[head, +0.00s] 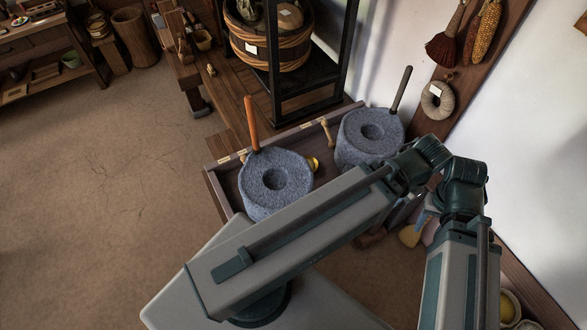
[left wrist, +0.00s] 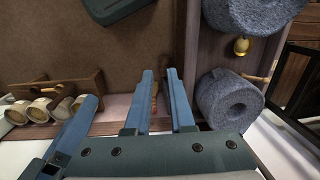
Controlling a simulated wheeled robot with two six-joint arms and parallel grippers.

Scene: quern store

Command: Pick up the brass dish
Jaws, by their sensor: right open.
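A small brass-coloured piece (head: 313,163), perhaps the brass dish, shows at the right edge of the left quern stone (head: 258,196). The stone hides part of it. A brass-coloured rounded piece (left wrist: 241,45) also shows between the two stones in the left wrist view. My right gripper (head: 402,212) is open and mostly hidden behind arm links, below the right stone and apart from the brass piece. My left gripper (left wrist: 160,100) shows in the left wrist view with its fingers apart; no object is clearly held between them.
The right quern stone (head: 363,150) stands beside the left one, each with an upright handle. A black-framed shelf with a wooden tub (head: 268,48) stands behind. The wall is close on the right. Floor (head: 120,170) is clear at left. Several pale cylinders (left wrist: 40,110) lie in a rack.

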